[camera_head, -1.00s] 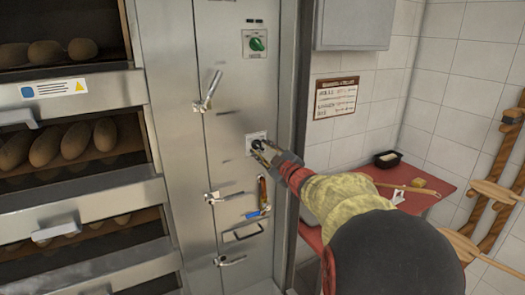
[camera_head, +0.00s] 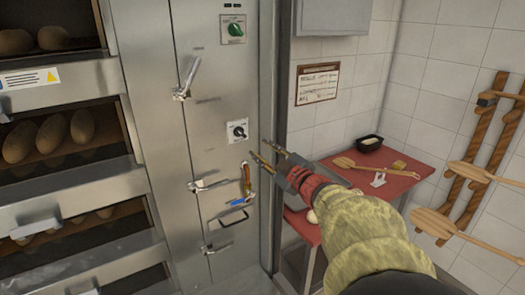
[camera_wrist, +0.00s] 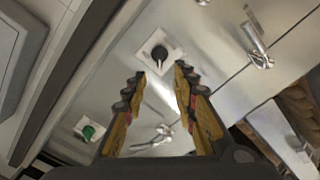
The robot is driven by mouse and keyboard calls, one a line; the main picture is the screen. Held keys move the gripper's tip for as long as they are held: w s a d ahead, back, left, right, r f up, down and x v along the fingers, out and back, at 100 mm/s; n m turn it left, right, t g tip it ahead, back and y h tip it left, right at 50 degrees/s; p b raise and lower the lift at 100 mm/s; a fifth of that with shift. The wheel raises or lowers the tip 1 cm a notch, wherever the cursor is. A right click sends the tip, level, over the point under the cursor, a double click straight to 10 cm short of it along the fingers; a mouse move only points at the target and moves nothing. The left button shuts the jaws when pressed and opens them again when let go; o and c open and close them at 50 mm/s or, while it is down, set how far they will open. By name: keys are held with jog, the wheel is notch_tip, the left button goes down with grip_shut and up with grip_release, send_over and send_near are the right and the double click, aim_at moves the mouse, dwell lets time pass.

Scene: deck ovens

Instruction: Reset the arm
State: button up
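My gripper (camera_head: 262,152) is open and empty in the head view, in front of the right edge of the steel control panel (camera_head: 218,75). In the wrist view my gripper (camera_wrist: 162,72) has its two fingers apart with nothing between them. The black rotary switch (camera_head: 239,131) on its white plate is left of my fingertips in the head view and clear of them. The switch also shows in the wrist view (camera_wrist: 159,53), just beyond the fingertips.
Lever handles (camera_head: 187,78) stick out from the panel. A green knob (camera_head: 235,30) is at its top. Deck ovens with loaves (camera_head: 52,137) stand at left. A red table (camera_head: 408,172) with a black tub (camera_head: 369,143) is at right. Wooden peels (camera_head: 450,225) are near the tiled wall.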

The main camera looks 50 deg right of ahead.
jog(key=shift+w+a, duration=0.1)
dwell(0.3)
jog(key=s+a+f+m+g+h, duration=0.1)
jog(key=a+f+m+g+h, duration=0.15)
jog(key=a+m+g, duration=0.6)
jog(key=s+a+f+n+g+y, duration=0.1)
jog(key=s+a+f+y, duration=0.2)
jog(key=s+a+f, duration=0.3)
jog(key=s+a+f+n+g+y, duration=0.1)
jog(key=s+a+f+g+y, duration=0.1)
jog(key=s+a+f, duration=0.4)
jog(key=s+a, duration=0.2)
jog(key=a, duration=0.4)
jog(key=s+a+y, duration=0.1)
jog(key=s+a, duration=0.2)
jog(key=a, duration=0.4)
jog(key=shift+s+a+f, duration=0.2)
jog(key=shift+s, duration=0.15)
jog(key=shift+g+y, duration=0.25)
